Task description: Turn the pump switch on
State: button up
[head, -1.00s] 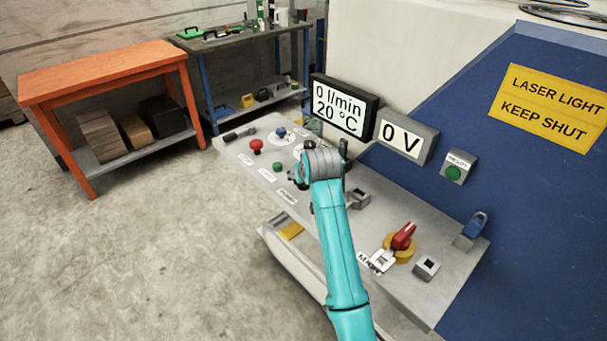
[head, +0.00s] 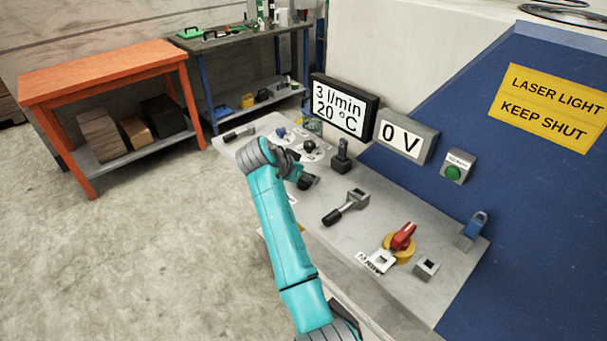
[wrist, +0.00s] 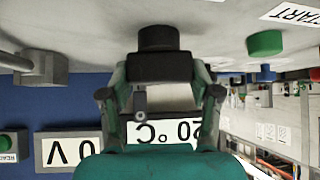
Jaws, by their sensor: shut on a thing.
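The pump switch is most likely the black knob (head: 309,182) on the grey panel, below my gripper in the head view. In the wrist view the dark knob (wrist: 158,40) is at the top centre, between the fingers. My gripper (head: 298,174) is shut on it; it also shows in the wrist view (wrist: 160,80). The flow display (head: 343,105) reads 3 l/min and 20 °C. My wrist and arm hide part of the panel's left side and the switch's label.
A lever (head: 345,207) lies to the right, and an upright black handle (head: 341,157) stands behind. A red switch on a yellow base (head: 402,240) is nearer the panel's right end. A green button (wrist: 265,43) is close beside the knob in the wrist view.

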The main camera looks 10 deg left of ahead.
jog(key=shift+m+g+h, duration=0.4)
jog(key=shift+m+h, duration=0.2)
jog(key=shift+m, duration=0.3)
jog(key=o, duration=1.1)
jog(key=shift+o, duration=0.2)
jog(key=v, duration=1.2)
jog(key=shift+a, duration=0.15)
